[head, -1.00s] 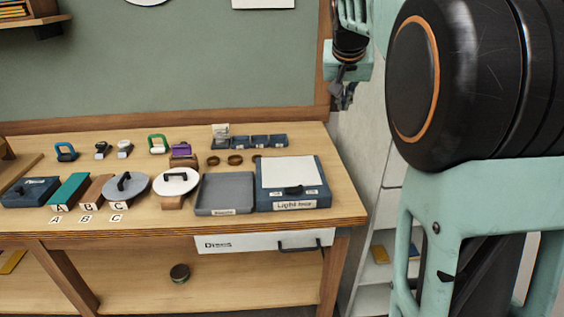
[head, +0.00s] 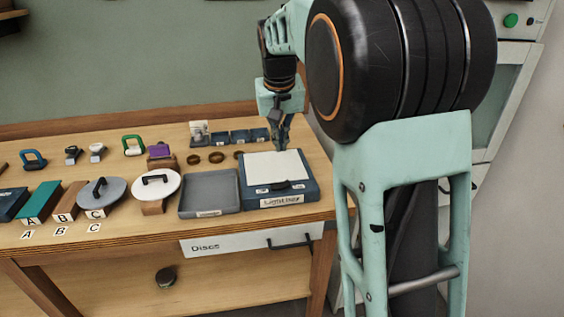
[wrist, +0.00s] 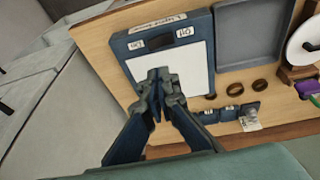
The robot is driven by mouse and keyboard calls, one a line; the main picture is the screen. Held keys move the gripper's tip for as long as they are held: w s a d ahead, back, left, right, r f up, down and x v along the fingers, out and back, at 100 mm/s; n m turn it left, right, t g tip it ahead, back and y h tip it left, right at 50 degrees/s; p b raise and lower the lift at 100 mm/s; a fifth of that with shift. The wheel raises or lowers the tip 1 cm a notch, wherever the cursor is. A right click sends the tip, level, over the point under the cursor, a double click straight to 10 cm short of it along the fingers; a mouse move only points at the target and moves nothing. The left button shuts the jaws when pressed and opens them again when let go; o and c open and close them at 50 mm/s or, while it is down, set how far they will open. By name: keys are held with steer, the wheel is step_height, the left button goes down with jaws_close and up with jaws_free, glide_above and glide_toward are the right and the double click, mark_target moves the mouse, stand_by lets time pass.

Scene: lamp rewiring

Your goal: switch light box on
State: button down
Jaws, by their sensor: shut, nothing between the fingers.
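The light box (head: 301,195) is a dark blue box with a pale, unlit-looking white panel (head: 268,166) on top, at the right end of the workbench. A black switch or handle (head: 288,185) and small white labels sit on its front strip. In the wrist view the light box (wrist: 118,44) shows its dark switch (wrist: 184,32) between two labels, one reading like "Off"; the other is hard to read. My gripper (head: 280,149) is shut and empty, above the back part of the panel. In the wrist view my gripper (wrist: 158,75) covers part of the panel's edge.
A grey tray (head: 209,209) stands just left of the light box. Brown rings (head: 216,157) and small blue bins (head: 240,135) lie behind. Lidded discs (head: 156,184) and lettered blocks stand further left. A drawer labelled Discs (head: 225,243) is under the bench's right end.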

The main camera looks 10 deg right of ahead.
mark_target(284, 183)
steer(key=x, duration=0.9)
steer(key=s+x, duration=0.1)
steer(key=x, duration=0.3)
steer(key=shift+d+f, duration=0.2)
steer(key=shift+f, duration=0.1)
